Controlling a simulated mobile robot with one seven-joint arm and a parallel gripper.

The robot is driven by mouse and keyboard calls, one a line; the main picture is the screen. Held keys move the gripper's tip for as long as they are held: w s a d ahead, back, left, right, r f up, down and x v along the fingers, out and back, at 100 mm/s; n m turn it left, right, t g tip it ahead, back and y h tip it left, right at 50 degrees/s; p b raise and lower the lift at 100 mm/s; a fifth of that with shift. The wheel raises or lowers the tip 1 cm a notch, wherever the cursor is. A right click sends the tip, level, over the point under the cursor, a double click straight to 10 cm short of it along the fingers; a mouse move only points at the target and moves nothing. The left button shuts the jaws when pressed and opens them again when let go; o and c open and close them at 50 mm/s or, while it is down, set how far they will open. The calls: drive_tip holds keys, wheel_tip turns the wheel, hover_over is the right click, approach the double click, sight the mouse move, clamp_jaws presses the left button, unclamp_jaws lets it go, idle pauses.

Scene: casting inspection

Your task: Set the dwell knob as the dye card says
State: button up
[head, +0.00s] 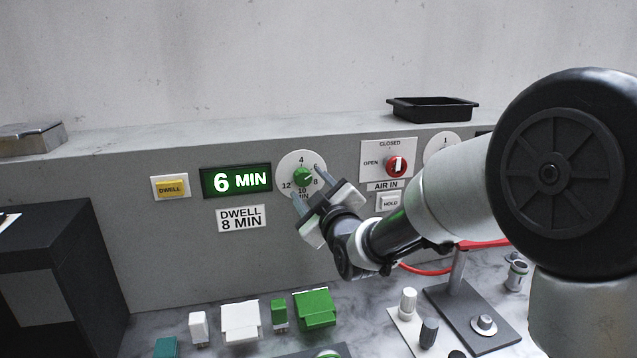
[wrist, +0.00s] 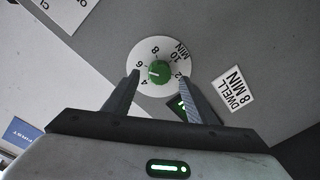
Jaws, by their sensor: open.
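The green dwell knob (head: 303,176) sits on a round white dial (head: 289,160) marked 4 to 12 MIN. In the wrist view the knob (wrist: 159,71) has a pale mark pointing to about 6. The lit display (head: 236,181) left of the dial reads 6 MIN. The dye card (head: 241,218) below the display reads DWELL 8 MIN; it also shows in the wrist view (wrist: 233,90). My gripper (head: 305,181) is open in front of the dial. In the wrist view its fingertips (wrist: 160,76) lie on either side of the knob; contact cannot be told.
A yellow DWELL button (head: 170,188) is left of the display. A red AIR IN knob (head: 397,166) and HOLD button (head: 390,202) are to the right. Green and white blocks (head: 315,309) stand on the bench below. A black tray (head: 433,109) sits on the ledge.

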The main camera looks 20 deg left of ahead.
sight(303, 178)
drive_tip(key=shift+x, duration=1.2)
drive_tip(key=c, duration=1)
drive_tip(key=shift+c, duration=0.2)
drive_tip(key=shift+f+m+b, duration=0.1)
drive_tip(key=shift+m+b, duration=0.2)
drive_tip(key=shift+b, duration=0.15)
